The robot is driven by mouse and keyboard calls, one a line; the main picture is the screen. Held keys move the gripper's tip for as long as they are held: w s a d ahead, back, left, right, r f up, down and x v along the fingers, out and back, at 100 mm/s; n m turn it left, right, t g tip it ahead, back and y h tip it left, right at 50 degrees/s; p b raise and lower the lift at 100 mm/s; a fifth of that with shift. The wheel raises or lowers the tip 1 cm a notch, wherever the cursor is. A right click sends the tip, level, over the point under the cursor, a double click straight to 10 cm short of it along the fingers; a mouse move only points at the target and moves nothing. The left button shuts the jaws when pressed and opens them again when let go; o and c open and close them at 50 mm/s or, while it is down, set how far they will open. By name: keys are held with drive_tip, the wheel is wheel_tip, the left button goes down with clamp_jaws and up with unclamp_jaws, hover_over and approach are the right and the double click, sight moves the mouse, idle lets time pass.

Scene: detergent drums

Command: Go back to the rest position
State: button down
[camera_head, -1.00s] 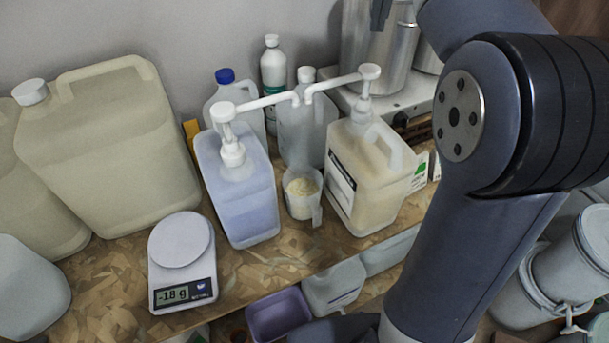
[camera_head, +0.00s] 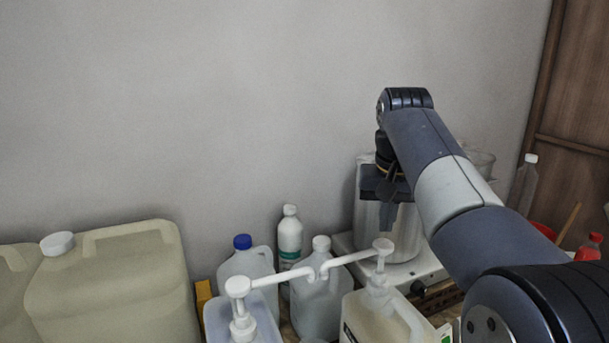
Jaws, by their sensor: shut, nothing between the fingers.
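My gripper (camera_head: 389,208) hangs fingers down at the end of my arm, right of centre. It is shut with nothing in it, in front of a large metal pot (camera_head: 402,235). Two pump-topped drums stand below and to the left: one with blue liquid (camera_head: 216,322), the other with pale yellow liquid (camera_head: 362,316). Their white pump spouts (camera_head: 318,270) point towards each other. Both drums are cut off by the bottom edge.
Large beige canisters (camera_head: 110,290) stand at the left. A blue-capped jug (camera_head: 246,268), a white bottle (camera_head: 290,238) and a grey jug (camera_head: 318,300) stand behind the pumps. A red-capped bottle (camera_head: 590,250) is at the far right. The wall above is bare.

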drive_tip(key=shift+f+b, duration=0.4)
drive_tip(key=shift+f, duration=0.65)
drive_tip(key=shift+s+r, duration=0.1)
